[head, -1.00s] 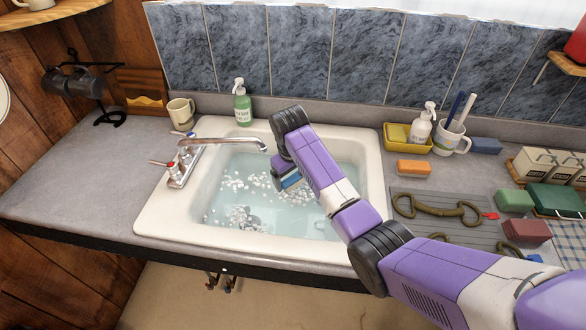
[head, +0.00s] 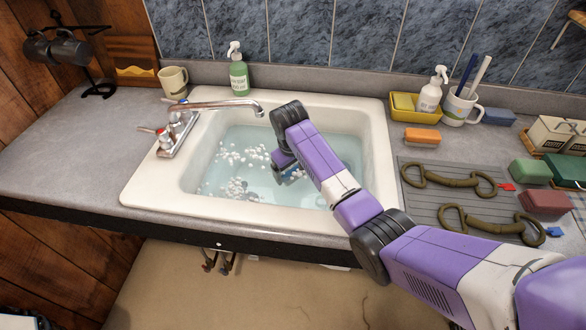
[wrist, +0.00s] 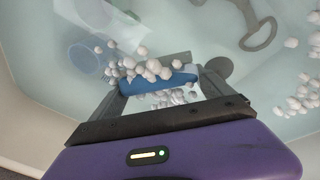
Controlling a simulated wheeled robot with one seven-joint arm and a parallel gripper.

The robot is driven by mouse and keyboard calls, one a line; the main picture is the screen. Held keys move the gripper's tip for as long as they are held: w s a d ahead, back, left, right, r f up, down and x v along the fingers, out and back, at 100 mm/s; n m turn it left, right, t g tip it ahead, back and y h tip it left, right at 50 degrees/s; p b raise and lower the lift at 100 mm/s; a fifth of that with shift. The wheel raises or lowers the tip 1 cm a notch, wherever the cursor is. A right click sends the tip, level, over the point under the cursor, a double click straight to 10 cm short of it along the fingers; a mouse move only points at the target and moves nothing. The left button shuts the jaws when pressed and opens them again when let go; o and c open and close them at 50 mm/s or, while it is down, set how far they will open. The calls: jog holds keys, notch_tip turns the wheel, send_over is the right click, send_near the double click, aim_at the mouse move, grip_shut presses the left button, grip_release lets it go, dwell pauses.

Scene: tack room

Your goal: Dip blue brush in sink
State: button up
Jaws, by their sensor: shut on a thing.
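My gripper (wrist: 160,88) is shut on the blue brush (wrist: 158,82), which lies crosswise between the fingers in the wrist view. White foam beads cover part of the brush. In the head view my gripper (head: 287,172) points down into the white sink (head: 160,205), right of the tap spout. The sink holds clear bluish water (head: 250,150) with clumps of foam. The brush is at the water surface or in it; its bristles are hidden. My arm crosses the sink's right side.
The tap (head: 205,107) reaches over the sink's back left. Submerged in the sink are a clear cup (wrist: 86,58) and a grey curved object (wrist: 258,32). A green soap bottle (head: 238,72) stands behind. Sponges, bits and a mug (head: 459,108) fill the right counter; the left counter is mostly clear.

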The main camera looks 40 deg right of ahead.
jog(key=shift+f, duration=0.3)
jog(key=shift+s+d+p, duration=0.4)
jog(key=shift+s+p, duration=0.05)
jog(key=shift+s, duration=0.05)
dwell(0.4)
jog(key=shift+w+a, duration=0.3)
jog(key=shift+w, duration=0.1)
dwell(0.3)
jog(key=shift+w+a, duration=0.25)
jog(key=shift+w, duration=0.05)
jog(key=shift+w+a+b, duration=0.2)
jog(key=shift+w+b, duration=0.05)
jog(key=shift+b, duration=0.1)
jog(key=shift+s+d+p, duration=0.35)
jog(key=shift+s+p, duration=0.1)
jog(key=shift+p, duration=0.15)
dwell(0.3)
jog(key=shift+r, duration=0.1)
notch_tip(320, 180, up, 8)
jog(key=p, duration=0.7)
notch_tip(320, 180, up, 13)
jog(key=shift+r, duration=0.15)
dwell(0.7)
